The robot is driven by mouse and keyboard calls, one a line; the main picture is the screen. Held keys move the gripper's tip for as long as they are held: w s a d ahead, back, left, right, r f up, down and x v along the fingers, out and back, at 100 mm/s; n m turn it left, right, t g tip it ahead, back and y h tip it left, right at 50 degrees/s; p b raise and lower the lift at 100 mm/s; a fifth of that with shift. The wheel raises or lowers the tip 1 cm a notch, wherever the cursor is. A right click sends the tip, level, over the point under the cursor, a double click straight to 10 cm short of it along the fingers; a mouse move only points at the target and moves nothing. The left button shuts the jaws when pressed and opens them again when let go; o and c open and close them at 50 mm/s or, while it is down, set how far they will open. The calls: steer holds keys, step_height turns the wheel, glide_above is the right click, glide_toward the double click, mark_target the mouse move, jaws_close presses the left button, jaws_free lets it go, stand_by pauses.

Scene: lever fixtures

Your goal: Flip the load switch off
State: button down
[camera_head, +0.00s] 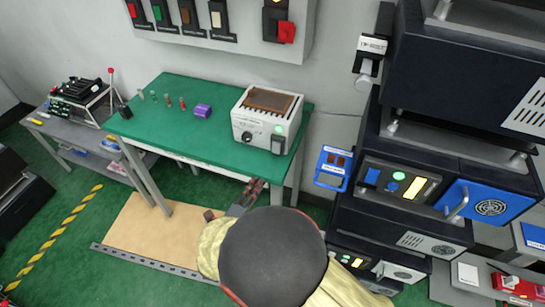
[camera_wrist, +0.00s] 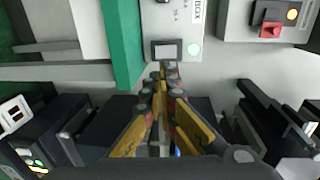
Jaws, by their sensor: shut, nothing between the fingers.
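A light grey box (camera_head: 265,118) with a brown grille on top stands at the right end of the green table. My gripper (camera_head: 257,184) is shut and empty, low in front of the table's edge, below the rocker in the head view. In the wrist view my gripper's tips (camera_wrist: 168,68) appear just under the rocker.
The green table (camera_head: 165,115) holds a purple block (camera_head: 203,111) and several small coloured pieces. A wall panel with several switches, including a red-handled one (camera_head: 286,32), hangs above. Stacked dark equipment (camera_head: 400,185) with a blue door stands close on the right.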

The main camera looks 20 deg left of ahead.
mark_target(275, 151)
steer(key=w+b, duration=0.1)
steer(key=w, duration=0.3)
steer(key=w+f+b, duration=0.1)
steer(key=w+b, duration=0.1)
steer(key=w, duration=0.2)
steer(key=w+d+f+b, duration=0.1)
steer(key=w+b, duration=0.1)
steer(key=w, duration=0.3)
steer(key=shift+w+d+r, duration=0.1)
steer(key=shift+w, duration=0.35)
steer(key=shift+w+p, duration=0.35)
steer(key=shift+p, duration=0.4)
